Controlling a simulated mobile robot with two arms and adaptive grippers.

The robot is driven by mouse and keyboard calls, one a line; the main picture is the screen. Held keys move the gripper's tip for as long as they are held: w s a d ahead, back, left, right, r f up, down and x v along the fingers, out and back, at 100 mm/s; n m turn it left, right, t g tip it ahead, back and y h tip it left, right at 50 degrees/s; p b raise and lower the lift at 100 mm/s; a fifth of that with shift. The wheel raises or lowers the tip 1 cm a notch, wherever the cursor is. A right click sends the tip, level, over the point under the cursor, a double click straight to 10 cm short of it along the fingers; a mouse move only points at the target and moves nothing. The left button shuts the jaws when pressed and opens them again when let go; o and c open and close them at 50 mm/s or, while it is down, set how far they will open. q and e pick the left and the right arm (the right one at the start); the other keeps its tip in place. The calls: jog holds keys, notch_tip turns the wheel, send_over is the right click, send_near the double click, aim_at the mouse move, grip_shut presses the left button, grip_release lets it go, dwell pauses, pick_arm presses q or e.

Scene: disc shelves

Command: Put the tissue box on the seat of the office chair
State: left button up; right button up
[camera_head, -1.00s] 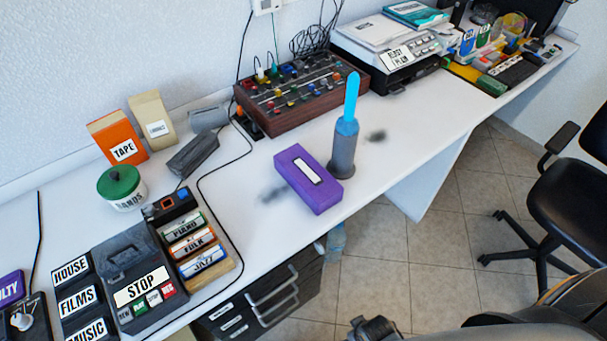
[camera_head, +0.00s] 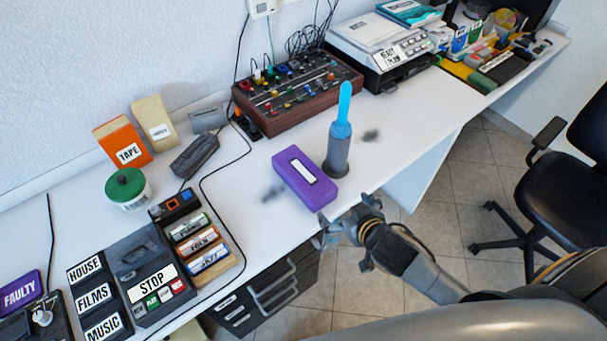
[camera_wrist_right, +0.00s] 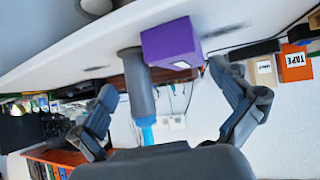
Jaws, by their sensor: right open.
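The purple tissue box (camera_head: 290,172) with a white slot on top lies on the white desk near its front edge. It also shows in the wrist view (camera_wrist_right: 172,42), upside down, beyond my fingers. The black office chair stands on the floor at the right, with its bare seat (camera_head: 550,205) partly in view. My right gripper (camera_head: 338,230) is open and empty, just off the desk's front edge, in front of the tissue box and apart from it. Its spread fingers show in the wrist view (camera_wrist_right: 166,82). My left gripper is not in view.
A grey cylinder with a blue top (camera_head: 338,140) stands close to the box's right. A mixer (camera_head: 295,95) and printer (camera_head: 380,50) stand behind. Label boxes and a jar (camera_head: 128,190) are at left. Drawers (camera_head: 265,295) are under the desk. Floor lies between desk and chair.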

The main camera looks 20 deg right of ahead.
jog(key=w+r+n+t+y, duration=0.1)
jog(key=w+t+y, duration=0.1)
jog(key=w, duration=0.1)
jog(key=n+y, duration=0.1)
jog(key=y, duration=0.1)
send_near(304, 172)
jog(key=x, duration=0.4)
jog(key=shift+w+p, duration=0.3)
jog(key=shift+w, duration=0.15)
jog(key=shift+x, duration=2.85)
jog(key=shift+s+a+f, duration=0.1)
jog(key=shift+s, duration=0.05)
jog(key=c, duration=1.3)
